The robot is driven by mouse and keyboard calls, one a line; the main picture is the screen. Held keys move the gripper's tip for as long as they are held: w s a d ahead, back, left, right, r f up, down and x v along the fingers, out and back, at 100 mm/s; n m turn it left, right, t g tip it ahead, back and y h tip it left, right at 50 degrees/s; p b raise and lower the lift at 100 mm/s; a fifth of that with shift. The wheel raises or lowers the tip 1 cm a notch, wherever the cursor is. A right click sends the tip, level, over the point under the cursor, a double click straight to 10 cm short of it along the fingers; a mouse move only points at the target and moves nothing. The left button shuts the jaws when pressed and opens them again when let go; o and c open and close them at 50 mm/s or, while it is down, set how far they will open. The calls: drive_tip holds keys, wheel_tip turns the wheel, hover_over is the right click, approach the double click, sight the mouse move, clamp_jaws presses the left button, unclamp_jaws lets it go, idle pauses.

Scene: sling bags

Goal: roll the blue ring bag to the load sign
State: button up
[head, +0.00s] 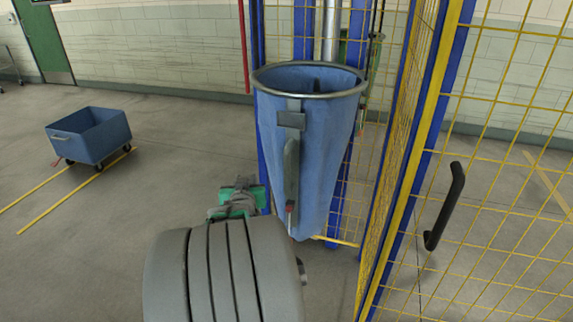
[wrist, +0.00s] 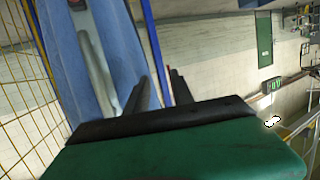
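The blue ring bag (head: 317,150) hangs upright from a round metal ring in the middle of the head view. A grey upright bar (head: 291,165) with a small plate at its top runs down the bag's near side. My gripper (head: 244,186), green, is low and left of the bag, partly hidden behind my grey arm. In the wrist view my gripper's two black fingers (wrist: 160,82) stand apart with nothing between them. The bag (wrist: 120,45) and its bar (wrist: 92,60) are left of and beyond the fingers. I cannot make out a load sign.
A yellow mesh fence (head: 480,190) with blue posts and a black handle (head: 444,205) closes off the right and stands behind the bag. A blue wheeled cart (head: 90,137) is on the left beside yellow floor lines. The floor between cart and bag is clear. A green door (head: 45,45) is far left.

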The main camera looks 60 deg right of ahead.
sight(287, 164)
drive_tip(key=s+d+h, duration=0.1)
drive_tip(key=s+d, duration=0.1)
drive_tip(key=s, duration=0.1)
drive_tip(key=s+d+r+m+g+h, duration=0.1)
drive_tip(key=s+d, duration=0.1)
drive_tip(key=s, duration=0.1)
drive_tip(key=s+d+m+h, duration=0.1)
drive_tip(key=s+d+h, duration=0.1)
drive_tip(key=s+d, duration=0.1)
drive_tip(key=shift+s+r+g, duration=0.1)
drive_tip(key=shift+r+g, duration=0.15)
drive_tip(key=shift+g, duration=0.05)
drive_tip(key=shift+d+r, duration=0.1)
drive_tip(key=shift+d, duration=0.3)
drive_tip(key=p+x, duration=0.1)
drive_tip(key=x, duration=0.6)
drive_tip(key=shift+a, duration=0.1)
clamp_jaws()
drive_tip(key=shift+a, duration=0.15)
